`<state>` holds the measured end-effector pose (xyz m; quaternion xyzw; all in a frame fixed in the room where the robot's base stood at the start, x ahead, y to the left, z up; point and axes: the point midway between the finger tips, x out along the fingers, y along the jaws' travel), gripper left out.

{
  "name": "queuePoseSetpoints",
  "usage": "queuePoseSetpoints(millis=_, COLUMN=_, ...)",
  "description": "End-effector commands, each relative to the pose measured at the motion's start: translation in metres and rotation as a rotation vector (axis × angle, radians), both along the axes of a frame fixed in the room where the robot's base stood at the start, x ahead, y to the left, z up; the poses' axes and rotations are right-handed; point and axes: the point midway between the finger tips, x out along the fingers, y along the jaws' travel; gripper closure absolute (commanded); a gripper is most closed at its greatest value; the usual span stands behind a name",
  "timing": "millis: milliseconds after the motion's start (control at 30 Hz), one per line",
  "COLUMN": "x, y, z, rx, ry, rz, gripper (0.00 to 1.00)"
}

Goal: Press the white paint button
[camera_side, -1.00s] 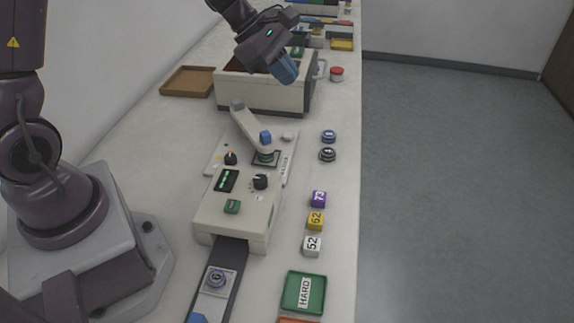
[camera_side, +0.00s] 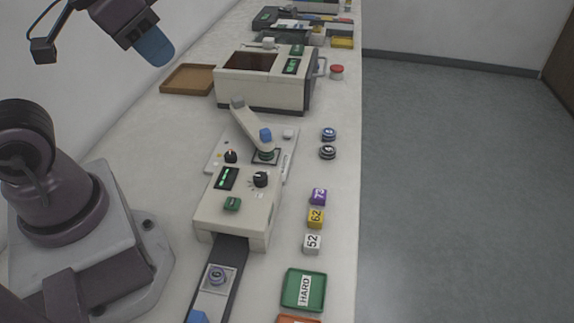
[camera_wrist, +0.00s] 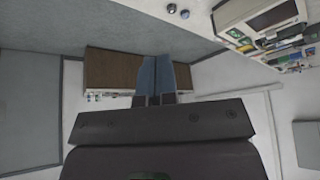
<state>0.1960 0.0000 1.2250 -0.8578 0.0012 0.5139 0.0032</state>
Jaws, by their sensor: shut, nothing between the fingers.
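My gripper (camera_side: 153,47) has blue fingers and is high in the air at the upper left of the side view, above and left of the mounting press (camera_side: 240,208). Its fingers are shut and empty; they also show in the wrist view (camera_wrist: 155,77). The gripper touches nothing. A small whitish knob or button (camera_side: 288,134) is at the press's back right. Tiny light dots are on its left back plate, too small to tell apart. I cannot tell which of these is the white paint button.
Behind the press stands a cream box-like machine (camera_side: 262,95), with a brown tray (camera_side: 188,79) to its left. A green tray (camera_side: 304,291) is in front.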

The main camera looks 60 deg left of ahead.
Motion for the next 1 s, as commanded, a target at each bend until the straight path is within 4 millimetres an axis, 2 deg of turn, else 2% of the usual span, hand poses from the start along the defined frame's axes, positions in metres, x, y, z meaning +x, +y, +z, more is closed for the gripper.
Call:
queuePoseSetpoints(millis=233, x=0.001, y=0.002, z=-0.002, rx=-0.003, ry=0.012, rz=0.012, gripper=1.0)
queuePoseSetpoints(millis=367, x=0.006, y=0.005, z=-0.015, rx=-0.004, ry=0.08, rz=0.03, gripper=1.0)
queuePoseSetpoints(millis=467, x=0.017, y=0.01, z=-0.023, rx=-0.005, ry=0.146, rz=0.05, gripper=1.0)
queuePoseSetpoints(millis=767, x=0.08, y=0.03, z=-0.045, rx=0.007, ry=0.316, rz=0.052, gripper=1.0)
queuePoseSetpoints(millis=1000, x=0.137, y=0.052, z=-0.077, rx=0.029, ry=0.424, rz=-0.04, gripper=1.0)
